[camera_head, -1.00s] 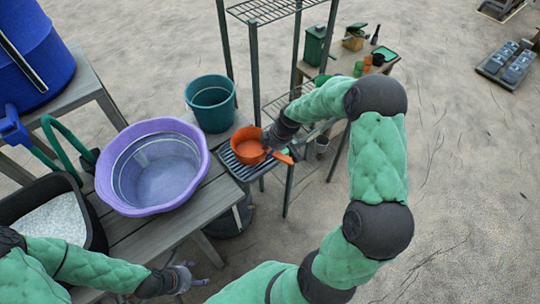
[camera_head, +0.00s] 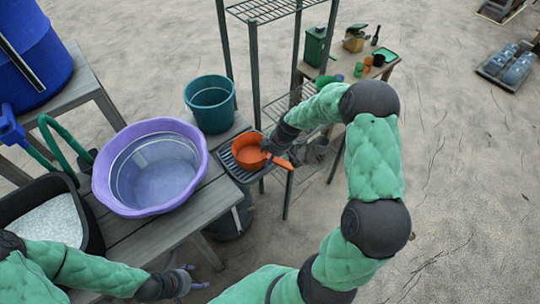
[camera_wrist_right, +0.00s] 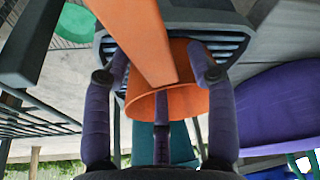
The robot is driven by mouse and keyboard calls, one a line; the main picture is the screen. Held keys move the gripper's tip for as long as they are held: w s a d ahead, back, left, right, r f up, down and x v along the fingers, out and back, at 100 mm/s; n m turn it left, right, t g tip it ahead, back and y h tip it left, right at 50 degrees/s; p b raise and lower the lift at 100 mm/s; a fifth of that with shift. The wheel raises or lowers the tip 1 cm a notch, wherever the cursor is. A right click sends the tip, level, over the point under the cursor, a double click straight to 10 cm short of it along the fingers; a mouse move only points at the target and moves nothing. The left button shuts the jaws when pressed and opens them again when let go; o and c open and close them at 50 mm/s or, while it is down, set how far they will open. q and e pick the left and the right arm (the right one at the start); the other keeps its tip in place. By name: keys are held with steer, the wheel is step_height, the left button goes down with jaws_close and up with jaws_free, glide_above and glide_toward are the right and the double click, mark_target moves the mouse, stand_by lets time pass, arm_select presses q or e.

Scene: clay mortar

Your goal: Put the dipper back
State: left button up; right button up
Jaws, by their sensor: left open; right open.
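The orange dipper (camera_head: 248,153) sits on a dark slatted rack (camera_head: 240,172) at the table's far right corner, its handle (camera_head: 280,162) pointing right. My right gripper (camera_head: 272,148) is open beside the handle. In the right wrist view the dipper's bowl (camera_wrist_right: 190,103) and broad handle (camera_wrist_right: 138,40) show, with the fingers of my right gripper (camera_wrist_right: 160,75) spread on either side of the handle. I cannot tell whether they touch it. My left gripper (camera_head: 190,280) is open and empty at the bottom, near the table's front edge.
A purple basin (camera_head: 150,205) and a teal bucket (camera_head: 210,120) stand on the wooden table (camera_head: 150,240) left of the rack. A black tub (camera_head: 88,215) with white contents is at the left. A metal shelf (camera_head: 255,75) rises behind the dipper.

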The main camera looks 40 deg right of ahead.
steer(key=shift+r, duration=0.2)
steer(key=p+v, duration=0.3)
steer(key=v, duration=0.9)
steer(key=shift+f, duration=0.15)
